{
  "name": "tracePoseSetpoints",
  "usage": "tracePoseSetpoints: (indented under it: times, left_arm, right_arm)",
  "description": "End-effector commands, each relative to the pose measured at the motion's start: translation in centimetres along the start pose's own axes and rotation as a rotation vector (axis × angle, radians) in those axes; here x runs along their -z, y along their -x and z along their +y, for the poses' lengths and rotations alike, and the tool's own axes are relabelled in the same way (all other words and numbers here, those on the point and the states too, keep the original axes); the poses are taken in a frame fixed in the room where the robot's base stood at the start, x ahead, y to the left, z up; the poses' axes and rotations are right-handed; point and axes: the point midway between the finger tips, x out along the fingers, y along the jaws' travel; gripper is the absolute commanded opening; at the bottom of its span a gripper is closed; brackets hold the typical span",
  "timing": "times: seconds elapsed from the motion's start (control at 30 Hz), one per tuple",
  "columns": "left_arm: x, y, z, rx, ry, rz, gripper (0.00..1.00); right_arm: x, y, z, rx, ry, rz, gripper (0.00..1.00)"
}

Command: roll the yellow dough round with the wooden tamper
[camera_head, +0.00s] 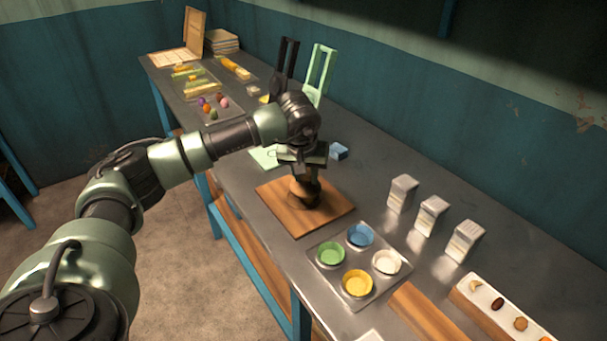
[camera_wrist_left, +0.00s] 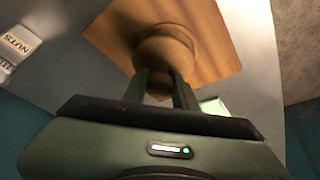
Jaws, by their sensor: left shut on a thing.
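The wooden tamper (camera_wrist_left: 166,48) is held between the fingers of my left gripper (camera_wrist_left: 160,88), with its round wooden base toward the board. In the head view my left gripper (camera_head: 303,172) points down over the wooden board (camera_head: 278,212), shut on the tamper (camera_head: 300,193). The tamper is at or just above the board; I cannot tell whether it touches. No yellow dough shows on the board; the tamper and gripper may hide it. My right gripper is not in view.
A tray (camera_head: 334,275) with green, blue, yellow and white bowls sits in front of the board. Several cartons (camera_head: 433,215) stand to the right. A long white tray (camera_head: 506,316) holds small foods. A blue block (camera_head: 338,151) lies behind the board.

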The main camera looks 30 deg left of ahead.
Motion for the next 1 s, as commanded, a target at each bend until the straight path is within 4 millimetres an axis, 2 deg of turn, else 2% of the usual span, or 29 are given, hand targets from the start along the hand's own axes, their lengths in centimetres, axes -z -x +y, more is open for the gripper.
tracePoseSetpoints:
  times: [0.23, 0.63, 1.0]
  left_arm:
    - [0.5, -0.3, 0.3, 0.000, -0.001, -0.001, 0.00]
    - [1.1, -0.6, -0.5, 0.001, 0.001, 0.001, 0.00]
    - [0.6, -0.5, -1.1, 0.001, -0.001, -0.001, 0.00]
  right_arm:
    - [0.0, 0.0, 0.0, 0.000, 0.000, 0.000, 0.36]
    - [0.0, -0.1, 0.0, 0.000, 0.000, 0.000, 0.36]
    - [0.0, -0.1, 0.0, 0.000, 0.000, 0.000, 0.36]
